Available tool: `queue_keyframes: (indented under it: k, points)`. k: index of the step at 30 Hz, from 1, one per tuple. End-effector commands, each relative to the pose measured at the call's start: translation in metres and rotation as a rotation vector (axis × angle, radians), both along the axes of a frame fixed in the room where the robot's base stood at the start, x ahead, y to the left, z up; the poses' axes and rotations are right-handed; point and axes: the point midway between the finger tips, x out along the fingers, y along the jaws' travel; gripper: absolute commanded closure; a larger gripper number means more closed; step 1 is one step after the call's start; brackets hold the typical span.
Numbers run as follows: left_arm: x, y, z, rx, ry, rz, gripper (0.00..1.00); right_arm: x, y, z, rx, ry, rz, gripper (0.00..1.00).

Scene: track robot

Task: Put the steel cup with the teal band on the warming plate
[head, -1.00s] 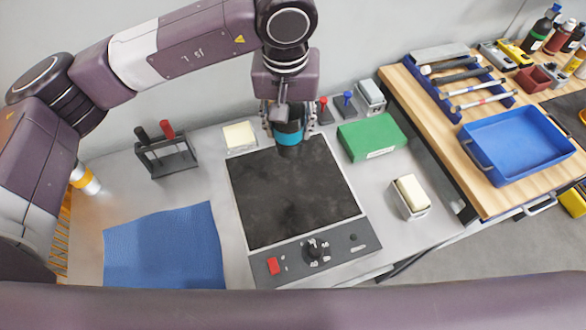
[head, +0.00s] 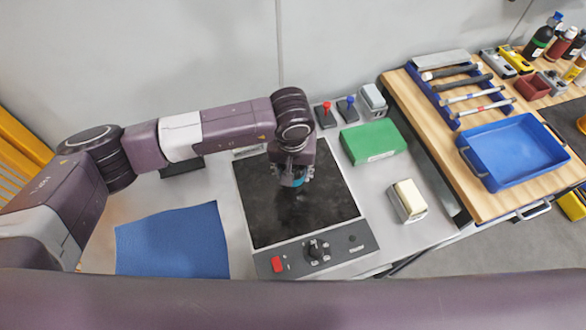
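The steel cup with the teal band (head: 293,183) shows only in part under my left gripper (head: 292,178), which is shut on it. The gripper and wrist hide most of the cup. The cup is over the upper middle of the warming plate (head: 298,216), a dark square surface with a grey control panel in front. I cannot tell whether the cup's base touches the plate. My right gripper is not in view.
A blue cloth (head: 173,243) lies left of the plate. A green box (head: 373,139) and a white block in a holder (head: 408,201) are to the right. A wooden bench (head: 500,203) with a blue tray (head: 512,150) stands further right. The plate's front half is clear.

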Motion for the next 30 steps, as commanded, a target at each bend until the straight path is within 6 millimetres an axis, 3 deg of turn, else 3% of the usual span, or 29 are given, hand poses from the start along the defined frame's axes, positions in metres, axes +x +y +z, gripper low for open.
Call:
queue_keyframes:
  k: [9, 10, 15, 25, 30]
  points:
    - [0.000, 0.000, -0.004, -0.001, 0.000, 0.000, 0.82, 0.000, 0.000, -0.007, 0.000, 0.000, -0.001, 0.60]
    - [0.000, 0.000, -0.003, 0.000, 0.000, 0.000, 0.58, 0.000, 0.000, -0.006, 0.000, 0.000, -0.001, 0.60]
    - [0.000, 0.000, -0.002, 0.000, 0.001, 0.000, 0.42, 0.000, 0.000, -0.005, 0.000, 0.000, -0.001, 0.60]
    - [0.000, 0.000, 0.001, 0.000, 0.001, 0.001, 0.42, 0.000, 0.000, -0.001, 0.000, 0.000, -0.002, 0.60]
    - [-0.001, -0.001, 0.020, -0.003, -0.005, -0.001, 0.42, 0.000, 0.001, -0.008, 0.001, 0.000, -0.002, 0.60]
